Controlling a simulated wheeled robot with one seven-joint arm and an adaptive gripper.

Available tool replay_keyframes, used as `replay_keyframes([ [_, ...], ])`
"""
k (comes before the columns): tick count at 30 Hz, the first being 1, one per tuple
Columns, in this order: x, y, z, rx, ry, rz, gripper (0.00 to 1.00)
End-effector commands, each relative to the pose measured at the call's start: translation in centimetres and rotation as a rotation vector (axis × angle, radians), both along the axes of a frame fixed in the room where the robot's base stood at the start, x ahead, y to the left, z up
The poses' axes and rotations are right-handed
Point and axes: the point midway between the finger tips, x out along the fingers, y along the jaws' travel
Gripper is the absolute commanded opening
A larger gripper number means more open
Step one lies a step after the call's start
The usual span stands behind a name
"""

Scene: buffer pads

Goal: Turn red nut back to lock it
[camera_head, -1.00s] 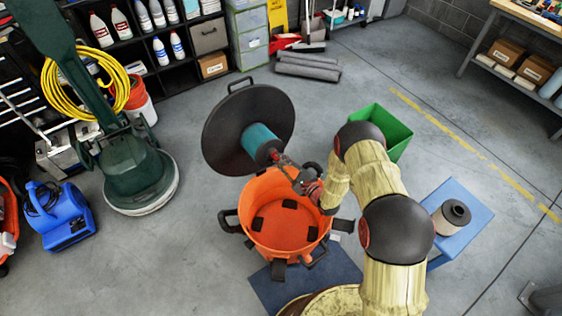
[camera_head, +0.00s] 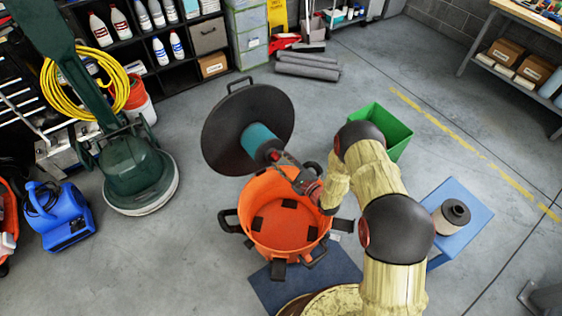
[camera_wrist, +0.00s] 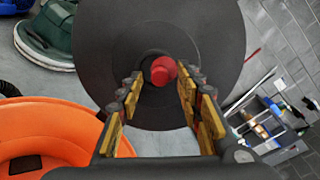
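The red nut (camera_head: 274,156) sits at the free end of the teal cylinder (camera_head: 259,139), which sticks out from the raised dark round lid (camera_head: 222,135). In the wrist view the nut (camera_wrist: 163,70) shows in front of the dark disc (camera_wrist: 205,30). My gripper (camera_head: 284,160) is at the nut's end of the cylinder. In the wrist view its yellow-padded fingers (camera_wrist: 158,88) are apart, with the nut showing between their tips. A gap shows on the left; the right finger looks close to the nut. I cannot tell whether it touches.
The open orange drum (camera_head: 285,245) stands below my gripper, and its rim shows in the wrist view (camera_wrist: 60,108). A green bin (camera_head: 385,130) and a blue stand (camera_head: 465,205) with a filter (camera_head: 452,215) are at the right. A green floor machine (camera_head: 135,175) stands left.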

Motion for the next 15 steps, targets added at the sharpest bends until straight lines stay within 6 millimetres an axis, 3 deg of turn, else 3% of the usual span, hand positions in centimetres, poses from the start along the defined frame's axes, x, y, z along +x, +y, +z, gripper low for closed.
replay_keyframes([
  [5,-1.2,-1.2,0.0,0.0,0.004,-0.004,0.36],
  [15,-6.4,-5.5,0.5,0.0,0.004,-0.004,0.36],
])
